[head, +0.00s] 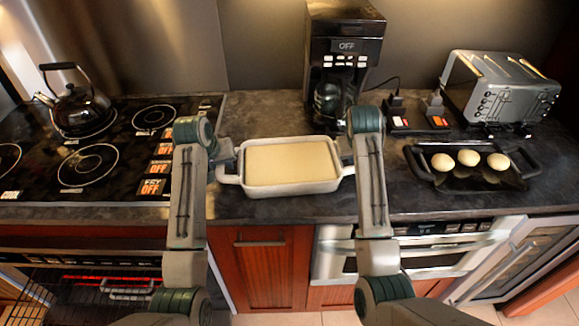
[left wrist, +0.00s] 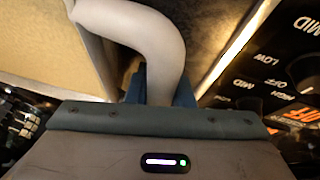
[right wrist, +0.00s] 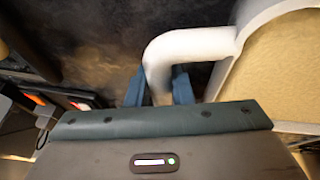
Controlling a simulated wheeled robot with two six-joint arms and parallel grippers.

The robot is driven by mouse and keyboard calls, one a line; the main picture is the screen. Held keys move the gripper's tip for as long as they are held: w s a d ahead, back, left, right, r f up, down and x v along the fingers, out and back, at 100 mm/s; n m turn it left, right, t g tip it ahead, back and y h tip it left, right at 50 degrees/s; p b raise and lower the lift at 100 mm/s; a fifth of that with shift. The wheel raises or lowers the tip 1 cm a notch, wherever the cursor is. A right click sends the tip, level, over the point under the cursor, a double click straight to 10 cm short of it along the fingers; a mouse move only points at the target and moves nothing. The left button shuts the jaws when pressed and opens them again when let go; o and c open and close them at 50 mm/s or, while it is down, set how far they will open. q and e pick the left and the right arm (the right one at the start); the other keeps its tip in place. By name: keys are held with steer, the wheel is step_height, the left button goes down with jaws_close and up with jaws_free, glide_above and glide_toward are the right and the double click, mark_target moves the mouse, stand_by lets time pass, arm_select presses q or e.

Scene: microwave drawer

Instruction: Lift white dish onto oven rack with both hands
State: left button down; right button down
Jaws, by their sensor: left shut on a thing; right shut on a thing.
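The white dish (head: 290,187) with a flat tan filling sits on or just above the dark counter, between my two arms; I cannot tell if it touches. My left gripper (head: 226,160) is shut on the dish's left handle, and that handle (left wrist: 150,35) shows between its fingers in the left wrist view. My right gripper (head: 346,155) is shut on the right handle, which shows between the blue fingers in the right wrist view (right wrist: 185,50). The oven rack (head: 40,300) shows at the lower left, in an open oven with a red glow inside.
A cooktop (head: 95,160) with a black kettle (head: 80,108) is at left. A coffee maker (head: 340,60) stands behind the dish. A toaster (head: 500,90) and a black tray (head: 460,182) with three pale round buns are at right. A drawer front and cabinets lie below the counter.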

arm_select(q)
steer(key=shift+r, duration=0.3)
arm_select(e)
steer(key=shift+w+r, duration=0.1)
steer(key=shift+r, duration=0.2)
